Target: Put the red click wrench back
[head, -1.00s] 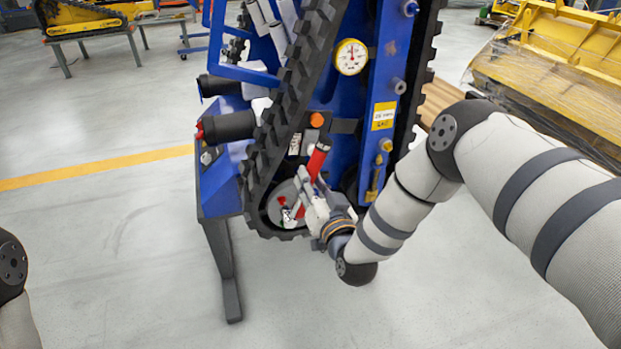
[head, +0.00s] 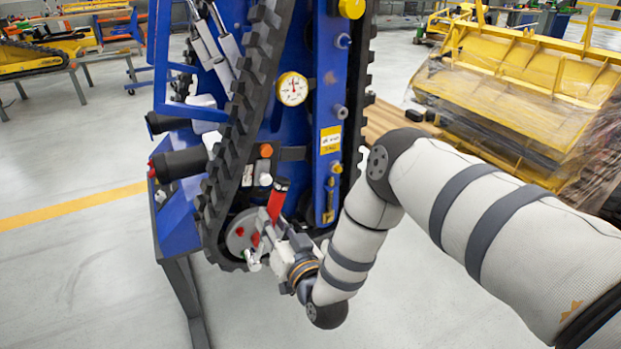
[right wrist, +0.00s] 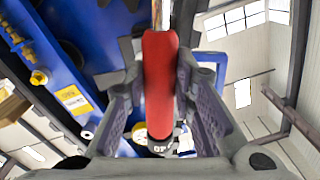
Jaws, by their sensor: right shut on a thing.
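The red click wrench (head: 276,204) is in my right gripper (head: 266,243), in front of the lower end of the blue tracked carrier (head: 327,110). Its red handle stands tilted, with a black end at the top. In the right wrist view, the red handle (right wrist: 159,85) runs upright between the two pads of the gripper (right wrist: 160,100), which is shut on it. A metal shaft continues past the handle at the top of that view. I cannot tell whether the wrench touches the carrier. My left gripper is out of view.
A black rubber track (head: 245,110) runs down the carrier to a round grey hub (head: 238,222) just left of the gripper. A dial gauge (head: 293,89) sits above. A wrapped yellow machine (head: 520,85) stands behind at right. Open floor (head: 80,270) lies at left.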

